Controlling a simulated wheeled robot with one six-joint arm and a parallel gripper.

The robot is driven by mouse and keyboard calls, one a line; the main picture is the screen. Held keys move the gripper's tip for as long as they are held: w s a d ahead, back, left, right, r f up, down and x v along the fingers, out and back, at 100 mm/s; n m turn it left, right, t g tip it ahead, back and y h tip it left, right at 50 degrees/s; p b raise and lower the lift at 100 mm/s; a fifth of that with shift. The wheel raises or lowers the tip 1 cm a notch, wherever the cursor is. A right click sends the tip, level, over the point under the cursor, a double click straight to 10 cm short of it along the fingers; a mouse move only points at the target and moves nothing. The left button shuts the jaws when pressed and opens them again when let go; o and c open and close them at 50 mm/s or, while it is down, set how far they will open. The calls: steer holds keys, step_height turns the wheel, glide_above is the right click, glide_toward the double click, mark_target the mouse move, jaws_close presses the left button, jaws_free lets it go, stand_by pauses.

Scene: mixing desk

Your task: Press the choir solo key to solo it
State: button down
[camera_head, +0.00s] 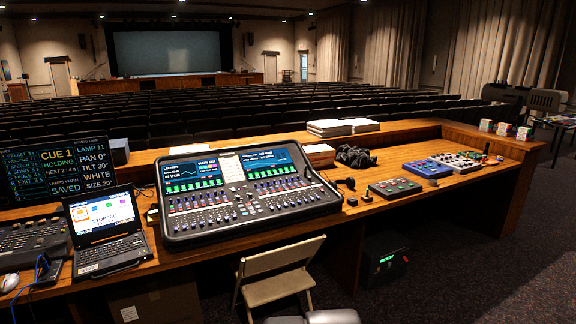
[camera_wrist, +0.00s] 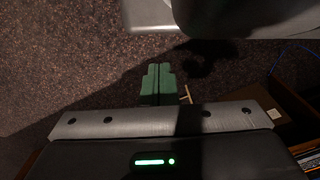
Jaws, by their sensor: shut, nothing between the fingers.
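The mixing console (camera_head: 245,192) stands on the wooden desk in the head view, left of centre. It has lit screens, level meters, rows of small keys and faders. The choir solo key is too small to tell apart, and its label cannot be read. My gripper (camera_wrist: 159,74) shows in the wrist view with its two green fingers shut together and empty. It hangs over dark carpet, away from the console, which is not in the wrist view.
A folding chair (camera_head: 279,275) stands in front of the console. A laptop (camera_head: 105,225) and a cue monitor (camera_head: 62,168) are on its left. Small effect boxes (camera_head: 395,187), headphones (camera_head: 355,157) and paper stacks (camera_head: 330,128) lie right of and behind it. Carpet at the right is clear.

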stand_by(0.8)
steer(key=w+d+r+n+t+h+b, duration=0.1)
steer(key=w+d+n+h, duration=0.3)
steer(key=w, duration=0.5)
steer(key=w+d+r+n+t+h+b, duration=0.1)
steer(key=w+d+r+n+h+b, duration=0.1)
steer(key=w+d, duration=0.6)
steer(key=w+a+f+n+t+b, duration=0.1)
steer(key=w+n, duration=0.3)
steer(key=w, duration=0.6)
steer(key=w+a+f+n+t+h, duration=0.1)
steer(key=w+n, duration=0.4)
steer(key=w, duration=0.6)
step_height(320, 180, down, 2)
steer(key=a+t, duration=0.1)
steer(key=t, duration=0.1)
steer(key=shift+f+n+t+b, duration=0.2)
steer(key=shift+n+t+b, duration=0.1)
steer(key=shift+b, duration=0.1)
steer(key=shift+w, duration=0.1)
